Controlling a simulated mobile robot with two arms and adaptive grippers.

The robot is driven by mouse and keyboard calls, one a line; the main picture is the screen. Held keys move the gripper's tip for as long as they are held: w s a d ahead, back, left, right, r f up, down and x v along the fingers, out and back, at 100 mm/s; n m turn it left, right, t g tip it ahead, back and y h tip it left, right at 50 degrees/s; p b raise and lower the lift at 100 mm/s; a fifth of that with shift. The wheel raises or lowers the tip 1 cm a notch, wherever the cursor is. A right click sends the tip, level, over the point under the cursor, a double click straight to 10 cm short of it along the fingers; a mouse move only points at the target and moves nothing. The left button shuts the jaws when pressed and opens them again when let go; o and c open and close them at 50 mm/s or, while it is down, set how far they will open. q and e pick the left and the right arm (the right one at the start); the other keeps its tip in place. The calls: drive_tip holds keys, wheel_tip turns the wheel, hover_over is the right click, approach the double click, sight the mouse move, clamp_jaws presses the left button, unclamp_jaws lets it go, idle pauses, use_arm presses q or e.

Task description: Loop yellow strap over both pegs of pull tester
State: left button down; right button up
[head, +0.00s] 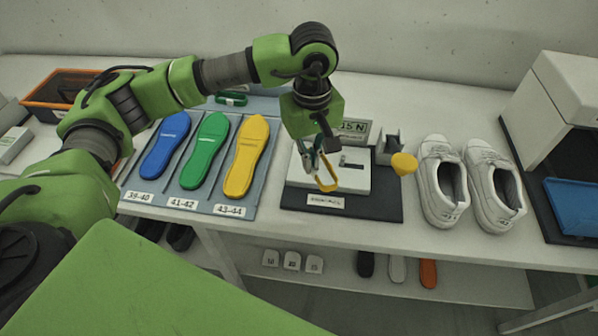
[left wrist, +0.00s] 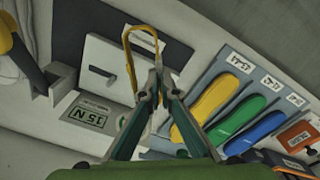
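The pull tester has a white block (head: 358,178) on a dark base (head: 372,205), with a 15 N display (head: 355,128) behind. It also shows in the left wrist view (left wrist: 97,88). A small dark fitting (head: 350,163) sits on the block's top; I cannot make out two separate pegs. My left gripper (head: 318,163) is over the left part of the tester, its fingertips together in the left wrist view (left wrist: 157,80). It is shut on the yellow strap (left wrist: 128,52), a narrow loop hanging from the fingertips, also in the head view (head: 333,184). Whether the loop touches the tester is unclear.
White shoes (head: 440,185) are further right. Blue (head: 165,146), green (head: 205,150) and yellow (head: 246,157) insoles lie on a panel at left. A blue tray (head: 573,205) is far right.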

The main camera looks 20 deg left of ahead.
use_arm(q)
drive_tip(key=w+n+p, duration=0.1)
drive_tip(key=n, duration=0.1)
drive_tip(key=w+r+n+p, duration=0.1)
drive_tip(key=w+n, duration=0.1)
drive_tip(key=w+r+n+p, duration=0.1)
drive_tip(key=w+n+p, duration=0.1)
drive_tip(key=shift+d+r, duration=0.1)
drive_tip(key=shift+d, duration=0.2)
drive_tip(key=w+n+p, duration=0.2)
drive_tip(key=w+n, duration=0.1)
drive_tip(key=n, duration=0.2)
use_arm(e)
wheel_tip(320, 180, up, 7)
use_arm(q)
drive_tip(key=b, duration=0.3)
hover_over(323, 169)
drive_tip(key=shift+n, duration=0.4)
drive_tip(key=shift+f, duration=3.05)
drive_tip(key=shift+f+b, duration=1.6)
drive_tip(key=shift+f, duration=0.5)
use_arm(e)
wheel_tip(323, 169, down, 6)
drive_tip(key=shift+s+d+f, duration=0.15)
drive_tip(key=shift+s+d, duration=0.25)
use_arm(q)
drive_tip(key=c, duration=2.2)
unclamp_jaws()
drive_tip(key=shift+r, duration=0.1)
